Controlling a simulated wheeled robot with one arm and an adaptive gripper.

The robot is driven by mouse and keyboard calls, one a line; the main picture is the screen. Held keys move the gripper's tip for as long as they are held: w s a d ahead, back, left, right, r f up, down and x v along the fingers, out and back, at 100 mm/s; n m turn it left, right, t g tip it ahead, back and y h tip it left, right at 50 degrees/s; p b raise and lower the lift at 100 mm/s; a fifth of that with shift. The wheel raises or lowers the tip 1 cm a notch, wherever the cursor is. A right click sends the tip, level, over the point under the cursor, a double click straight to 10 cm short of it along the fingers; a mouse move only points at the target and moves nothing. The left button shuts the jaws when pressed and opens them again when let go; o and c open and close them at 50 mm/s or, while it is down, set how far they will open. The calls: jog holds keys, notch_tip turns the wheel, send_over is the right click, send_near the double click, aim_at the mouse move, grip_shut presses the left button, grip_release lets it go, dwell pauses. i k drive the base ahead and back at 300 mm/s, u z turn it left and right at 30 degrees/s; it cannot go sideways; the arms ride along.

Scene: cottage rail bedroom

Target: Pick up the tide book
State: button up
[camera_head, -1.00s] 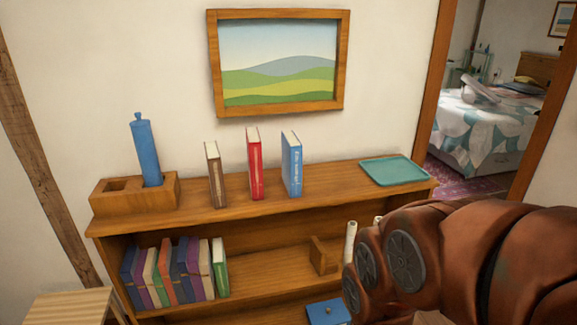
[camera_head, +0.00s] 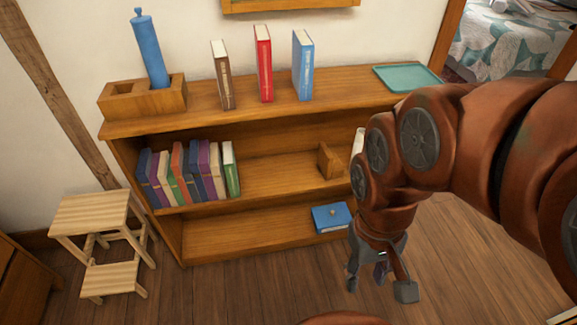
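I cannot read which book is the tide book. On the shelf top stand a brown book (camera_head: 222,75), a red book (camera_head: 263,64) and a blue book (camera_head: 302,66) with pale lettering on its spine. A blue flat book or box (camera_head: 331,218) with a small round mark lies on the bottom shelf. A row of mixed books (camera_head: 187,173) leans together on the middle shelf, with a green one (camera_head: 231,170) at its right end. My gripper (camera_head: 379,285) points down in front of the bookcase's right side, fingers apart. It touches no book; a small dark purple patch shows between its fingers.
A wooden holder (camera_head: 143,98) with a blue cylinder (camera_head: 149,50) and a teal tray (camera_head: 408,78) are on the bookcase (camera_head: 330,88). A wooden block (camera_head: 330,161) stands mid-shelf. A step stool (camera_head: 92,215) is at left. The front floor (camera_head: 250,290) is clear. My arm hides the right end.

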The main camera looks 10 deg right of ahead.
aim_at(303, 47)
jog(key=u, duration=0.3)
jog(key=k, duration=0.35)
jog(key=u, duration=1)
jog(key=k, duration=1)
jog(key=u, duration=1)
jog(key=i, duration=1.2)
jog(key=z, duration=0.55)
jog(key=i, duration=0.9)
jog(key=z, duration=1.55)
jog(key=i, duration=0.95)
jog(key=z, duration=0.15)
